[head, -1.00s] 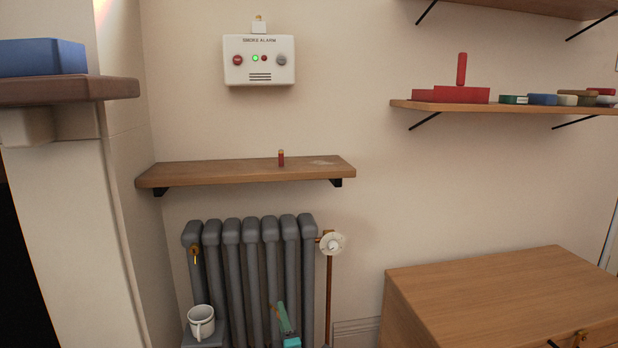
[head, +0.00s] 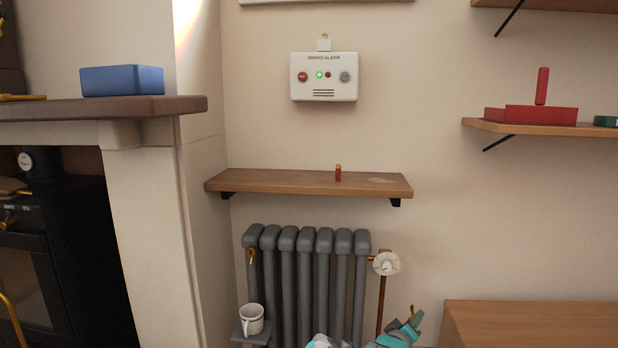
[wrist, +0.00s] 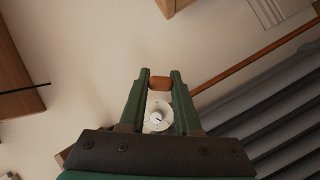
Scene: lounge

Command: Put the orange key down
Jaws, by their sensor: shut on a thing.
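My gripper (wrist: 160,84) shows in the wrist view with its two green fingers closed on a small orange-brown piece (wrist: 160,83). I take this piece to be the orange key; only a short block of it shows between the fingertips. In the head view my gripper (head: 414,318) is at the bottom edge, right of the radiator and below its valve, partly cut off. A tiny orange spot shows at its tip. The held thing is in the air, apart from any shelf.
A wooden wall shelf (head: 290,182) holds a small red-and-gold cylinder (head: 338,173). Below are the grey radiator (head: 305,240), its white valve (head: 386,263) and a white mug (head: 252,319). A wooden cabinet (head: 530,315) stands right. A blue box (head: 122,81) sits on the mantel (head: 100,108).

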